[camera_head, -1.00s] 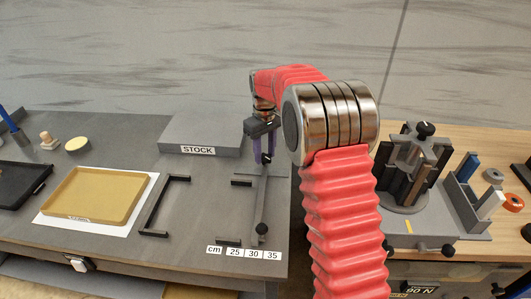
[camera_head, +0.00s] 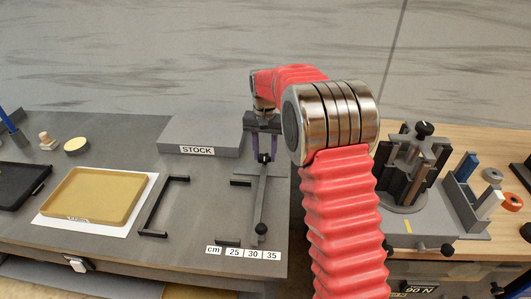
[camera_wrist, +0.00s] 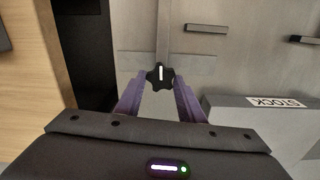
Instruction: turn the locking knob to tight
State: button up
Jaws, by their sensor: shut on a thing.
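The locking knob (camera_wrist: 160,70) is black and lobed, with a white line on top that points nearly straight up in the wrist view. In the head view the knob (camera_head: 264,158) is small and partly hidden. My gripper (camera_wrist: 160,82) points down at it, with its purple fingers on either side, shut on the knob. My gripper (camera_head: 265,150) also shows in the head view, above the grey slide bar (camera_head: 259,205). No marking for tight or loose is readable.
The scale strip marked cm, 25, 30, 35 (camera_head: 243,252) lies by the table's front edge. The STOCK block (camera_head: 190,133) stands left of my gripper. A yellow tray (camera_head: 95,194) and a black bracket (camera_head: 152,207) lie further left. A gap separates the two tables.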

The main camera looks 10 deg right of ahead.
aim_at(265, 156)
jog(key=shift+m, duration=0.4)
jog(key=o, duration=1)
jog(key=shift+o, duration=0.2)
notch_tip(265, 156, up, 14)
jog(key=shift+f, duration=0.15)
dwell(0.3)
